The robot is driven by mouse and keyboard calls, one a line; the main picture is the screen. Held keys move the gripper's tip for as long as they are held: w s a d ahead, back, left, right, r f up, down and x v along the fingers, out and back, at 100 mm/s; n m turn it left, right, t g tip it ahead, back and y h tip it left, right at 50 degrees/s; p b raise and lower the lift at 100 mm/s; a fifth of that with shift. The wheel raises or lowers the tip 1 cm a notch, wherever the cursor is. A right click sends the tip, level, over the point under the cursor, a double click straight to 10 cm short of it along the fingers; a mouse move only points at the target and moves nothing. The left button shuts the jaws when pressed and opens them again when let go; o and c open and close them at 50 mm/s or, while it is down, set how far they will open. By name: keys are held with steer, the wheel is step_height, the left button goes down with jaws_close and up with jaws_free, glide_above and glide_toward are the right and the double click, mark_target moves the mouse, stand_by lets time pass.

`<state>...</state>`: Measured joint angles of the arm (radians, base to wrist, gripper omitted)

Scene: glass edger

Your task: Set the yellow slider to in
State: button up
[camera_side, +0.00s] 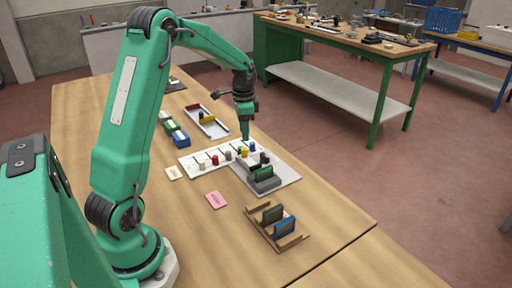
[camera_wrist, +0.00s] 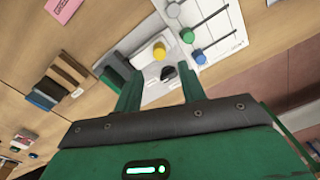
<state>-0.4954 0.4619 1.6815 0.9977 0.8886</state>
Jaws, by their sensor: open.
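The yellow slider knob (camera_side: 244,153) sits at the near edge of a white slider board (camera_side: 190,161), among several other coloured knobs. In the wrist view the yellow knob (camera_wrist: 160,50) lies just beyond and between my fingertips, apart from both. My gripper (camera_side: 245,137) hangs over the board's right part, close above the yellow and blue knobs. In the wrist view my gripper (camera_wrist: 158,73) has its two green fingers spread with nothing held. I cannot read any markings for the slider's positions.
A blue knob (camera_wrist: 200,57) and a green knob (camera_wrist: 187,35) stand close beside the yellow one. A grey fixture holding a green block (camera_side: 263,174) sits just in front. A wooden rack (camera_side: 291,241) and a pink card (camera_side: 216,200) lie nearer, with bare table between.

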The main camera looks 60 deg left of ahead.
mark_target(245, 149)
steer(key=shift+f, duration=3.7)
jaws_close()
